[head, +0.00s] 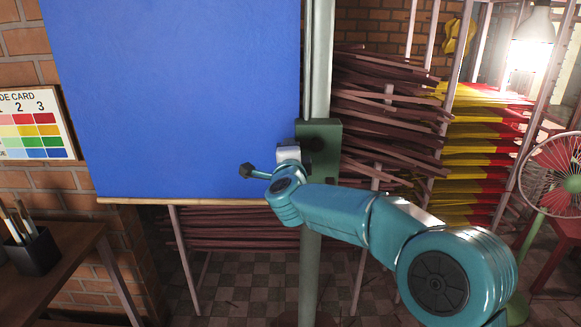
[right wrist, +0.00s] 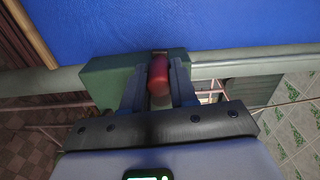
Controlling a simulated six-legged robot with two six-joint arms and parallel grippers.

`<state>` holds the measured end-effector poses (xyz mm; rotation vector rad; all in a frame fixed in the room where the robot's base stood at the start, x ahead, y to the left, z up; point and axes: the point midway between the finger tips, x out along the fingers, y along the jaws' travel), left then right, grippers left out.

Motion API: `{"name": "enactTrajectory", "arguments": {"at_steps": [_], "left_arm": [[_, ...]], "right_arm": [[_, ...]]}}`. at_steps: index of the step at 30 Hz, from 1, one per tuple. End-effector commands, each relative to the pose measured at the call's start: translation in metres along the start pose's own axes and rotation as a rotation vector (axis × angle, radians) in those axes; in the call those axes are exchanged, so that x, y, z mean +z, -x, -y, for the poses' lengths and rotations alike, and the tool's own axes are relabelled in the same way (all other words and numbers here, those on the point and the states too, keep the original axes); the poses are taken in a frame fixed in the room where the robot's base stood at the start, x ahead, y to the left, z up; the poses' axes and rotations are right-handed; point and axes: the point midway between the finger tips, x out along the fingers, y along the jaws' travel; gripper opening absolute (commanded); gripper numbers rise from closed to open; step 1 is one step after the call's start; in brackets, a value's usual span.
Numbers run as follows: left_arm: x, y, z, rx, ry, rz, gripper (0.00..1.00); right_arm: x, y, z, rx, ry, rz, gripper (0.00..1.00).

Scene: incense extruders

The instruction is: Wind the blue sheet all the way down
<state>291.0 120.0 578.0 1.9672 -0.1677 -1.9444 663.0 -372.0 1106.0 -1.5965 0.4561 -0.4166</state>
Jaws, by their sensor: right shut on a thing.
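The blue sheet (head: 180,95) hangs flat in the head view, with a pale wooden bar (head: 180,201) along its lower edge. It also fills the top of the right wrist view (right wrist: 230,22). A green crank box (head: 322,132) is fixed to an upright pale green post (head: 317,60) at the sheet's right edge. My right gripper (head: 292,154) is at the front of this box. In the right wrist view my right gripper (right wrist: 158,82) is shut on a red crank handle (right wrist: 158,72), beside the green box (right wrist: 108,82). My left gripper is out of view.
Racks of brown incense sticks (head: 385,110) stand behind the post, with red and yellow bundles (head: 480,145) further right. A table with a brush pot (head: 33,252) is at lower left. A colour card (head: 35,125) hangs on the brick wall.

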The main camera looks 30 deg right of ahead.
Motion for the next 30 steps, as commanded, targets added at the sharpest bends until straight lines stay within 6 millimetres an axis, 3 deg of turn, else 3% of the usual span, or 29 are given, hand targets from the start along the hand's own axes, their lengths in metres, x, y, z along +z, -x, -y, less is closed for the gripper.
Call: {"name": "enactTrajectory", "arguments": {"at_steps": [14, 30], "left_arm": [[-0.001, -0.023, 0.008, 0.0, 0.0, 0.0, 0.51], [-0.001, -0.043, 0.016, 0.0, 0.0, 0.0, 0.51]], "right_arm": [[-0.012, 0.0, 0.027, -0.001, -0.456, 0.001, 0.0], [-0.039, 0.0, 0.049, 0.001, -0.965, 0.003, 0.0]]}}
